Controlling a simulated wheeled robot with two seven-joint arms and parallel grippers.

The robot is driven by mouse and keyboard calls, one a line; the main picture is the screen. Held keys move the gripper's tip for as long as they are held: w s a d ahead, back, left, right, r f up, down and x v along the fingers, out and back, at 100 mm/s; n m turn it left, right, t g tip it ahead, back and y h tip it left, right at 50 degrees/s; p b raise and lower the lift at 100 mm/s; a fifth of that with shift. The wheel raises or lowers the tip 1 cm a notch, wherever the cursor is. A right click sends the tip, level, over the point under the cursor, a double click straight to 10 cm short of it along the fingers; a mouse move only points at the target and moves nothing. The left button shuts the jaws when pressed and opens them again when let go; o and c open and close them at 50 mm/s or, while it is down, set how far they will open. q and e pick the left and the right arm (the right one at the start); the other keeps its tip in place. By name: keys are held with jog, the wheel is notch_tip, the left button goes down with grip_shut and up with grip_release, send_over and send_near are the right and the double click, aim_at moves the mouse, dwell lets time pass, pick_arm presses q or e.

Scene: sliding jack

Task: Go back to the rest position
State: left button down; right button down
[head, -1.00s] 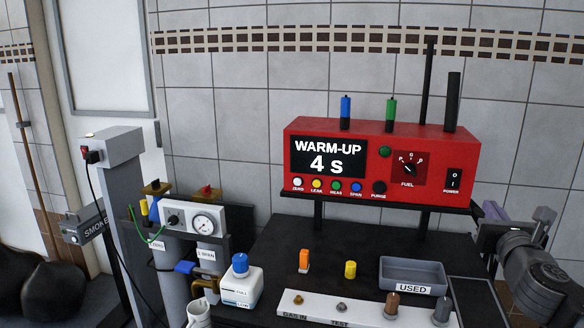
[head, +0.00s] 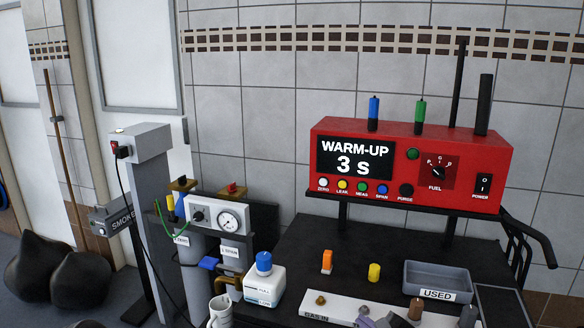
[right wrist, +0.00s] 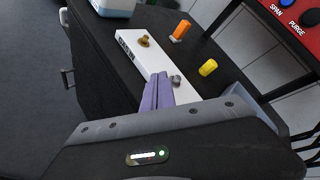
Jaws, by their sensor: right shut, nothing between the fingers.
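My right gripper (head: 368,320) shows at the bottom edge of the head view, in front of the white strip. In the right wrist view its purple fingers (right wrist: 157,92) are together and hold nothing, over the white strip with fittings (right wrist: 150,55). I cannot tell whether they touch it. My left gripper is not in view. The red analyser (head: 405,165) stands on a raised shelf with its screen reading "WARM-UP 3 s".
The black table holds an orange block (head: 327,261), a yellow cylinder (head: 374,272), a grey "USED" tray (head: 438,281) and a white bottle with blue cap (head: 264,282). A gauge box (head: 218,216) stands left. A white mug (head: 220,313) is at the front.

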jog(key=s+a+f+n+g+y, duration=0.1)
jog(key=s+a+f+n+g, duration=0.2)
jog(key=s+a+f+n, duration=0.55)
jog(key=s+a+f+n+g+y, duration=0.25)
jog(key=s+a+f, duration=0.45)
jog(key=f, duration=0.4)
jog(key=s+d+f+n+g+h, duration=0.1)
jog(key=s+d+f+n+g, duration=0.1)
jog(key=s+f+n, duration=0.3)
jog(key=s+d+f+n+g+h, duration=0.2)
jog(key=s+d+f+n+g, duration=0.1)
jog(key=s, duration=1)
notch_tip(320, 180, down, 3)
jog(key=n+g, duration=0.1)
jog(key=n, duration=0.2)
jog(key=shift+s+d+r, duration=0.15)
jog(key=shift+s+d, duration=0.05)
jog(key=shift+s, duration=0.15)
